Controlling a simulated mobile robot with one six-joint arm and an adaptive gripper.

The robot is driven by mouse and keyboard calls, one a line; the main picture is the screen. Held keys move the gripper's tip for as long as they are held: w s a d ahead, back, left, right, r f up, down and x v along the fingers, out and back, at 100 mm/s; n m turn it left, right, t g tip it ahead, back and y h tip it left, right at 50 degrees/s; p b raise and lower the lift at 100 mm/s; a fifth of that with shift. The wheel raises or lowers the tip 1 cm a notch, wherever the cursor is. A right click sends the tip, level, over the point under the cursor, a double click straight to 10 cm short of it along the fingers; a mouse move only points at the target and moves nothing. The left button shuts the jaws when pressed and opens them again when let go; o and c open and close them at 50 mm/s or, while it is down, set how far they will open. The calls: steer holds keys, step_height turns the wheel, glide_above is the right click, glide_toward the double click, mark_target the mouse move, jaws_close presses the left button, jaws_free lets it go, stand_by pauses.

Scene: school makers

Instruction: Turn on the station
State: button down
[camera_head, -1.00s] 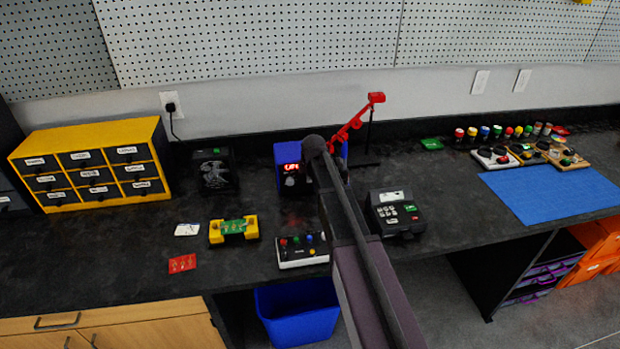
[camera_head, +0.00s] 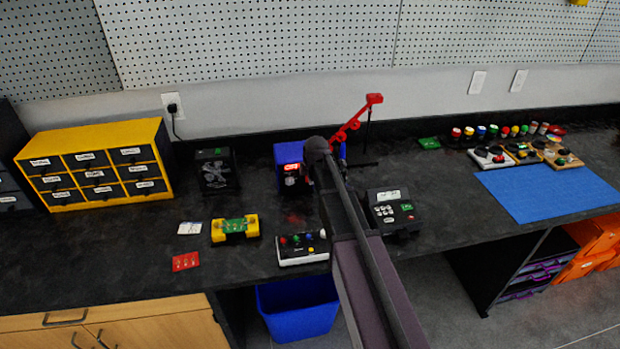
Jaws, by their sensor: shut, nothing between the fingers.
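The station is a blue box (camera_head: 286,153) with a lit red display (camera_head: 291,168). It stands at the back of the black bench, left of the middle. The end of my arm crosses in front of its right part and hides some of its front. Its knob or switch cannot be made out clearly. I cannot make out my gripper's fingers; dark arm links cover that area.
A black keypad device (camera_head: 393,212) is right of my arm. A white button box (camera_head: 302,248) and a yellow holder with a green board (camera_head: 235,229) are in front. A red-armed stand (camera_head: 346,130) is behind. A yellow drawer cabinet (camera_head: 75,137) is at left.

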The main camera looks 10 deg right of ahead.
steer(key=p+v, duration=0.6)
steer(key=v, duration=0.1)
steer(key=shift+w+r, duration=0.15)
steer(key=shift+r, duration=0.1)
steer(key=shift+f, duration=0.15)
stand_by(0.6)
steer(key=shift+s+f, duration=0.25)
steer(key=shift+f, duration=0.05)
